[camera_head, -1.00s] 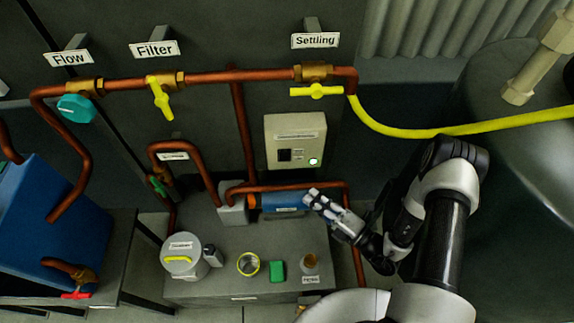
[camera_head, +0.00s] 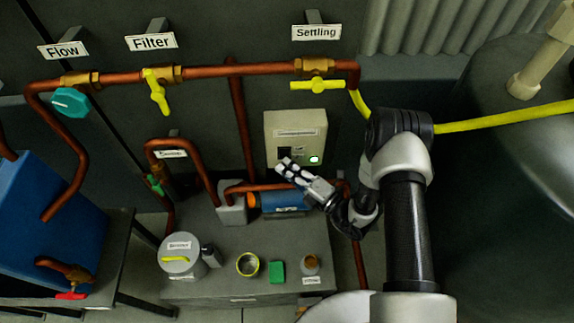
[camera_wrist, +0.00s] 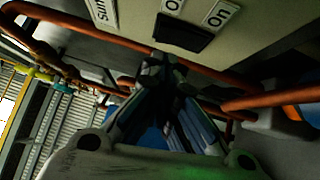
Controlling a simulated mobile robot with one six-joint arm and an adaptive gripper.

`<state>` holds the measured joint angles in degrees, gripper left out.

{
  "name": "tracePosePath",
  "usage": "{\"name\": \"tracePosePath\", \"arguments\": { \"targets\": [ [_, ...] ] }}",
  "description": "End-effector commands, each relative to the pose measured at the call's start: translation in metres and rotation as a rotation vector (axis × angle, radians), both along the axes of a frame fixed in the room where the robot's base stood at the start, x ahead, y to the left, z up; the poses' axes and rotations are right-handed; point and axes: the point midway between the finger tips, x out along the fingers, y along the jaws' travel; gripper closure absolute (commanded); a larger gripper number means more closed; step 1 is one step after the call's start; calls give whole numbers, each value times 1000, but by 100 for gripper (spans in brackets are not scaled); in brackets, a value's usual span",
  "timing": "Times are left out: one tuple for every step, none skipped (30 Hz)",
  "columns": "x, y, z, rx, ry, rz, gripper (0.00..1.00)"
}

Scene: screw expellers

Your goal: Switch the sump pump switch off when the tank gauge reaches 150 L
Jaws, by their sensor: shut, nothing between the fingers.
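The sump pump switch box (camera_head: 296,122) is a beige panel on the dark wall, with a lit green lamp (camera_head: 314,159) at its lower right. Its black rocker switch (camera_wrist: 183,34) shows in the wrist view beside labels, one reading "On" (camera_wrist: 221,14). My gripper (camera_head: 282,165) is shut and empty. In the head view it overlaps the box's lower left edge, in front of the switch area. In the wrist view its fingertips (camera_wrist: 160,65) are close below the rocker; I cannot tell whether they touch it. No tank gauge reading is legible in either view.
A copper pipe (camera_head: 200,73) with yellow valve handles runs above the box. A blue pump (camera_head: 280,202) and pipe lie just below my gripper. A yellow hose (camera_head: 500,117) crosses at right.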

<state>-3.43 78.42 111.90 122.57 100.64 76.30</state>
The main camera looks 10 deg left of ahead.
Motion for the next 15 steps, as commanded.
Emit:
{"name": "tracePosePath", "arguments": {
  "targets": [
    [5,2,0,-1,-3,1,100],
    [8,2,0,-1,-2,0,100],
    [10,3,0,-1,-1,0,100],
    [12,3,1,-1,-1,0,100],
    [13,3,1,-1,-1,0,100],
    [14,4,1,-1,0,0,100],
    [14,4,1,-1,0,0,100],
    [15,4,1,-1,1,0,100],
    [15,4,2,-1,1,0,100],
    [15,4,2,-1,1,0,100],
    [15,4,2,-1,1,0,100],
    [15,4,2,-1,1,0,100],
    [15,4,2,-1,1,0,100],
    [15,4,2,-1,1,0,100],
    [15,4,2,-1,1,0,100]
  ]
}}
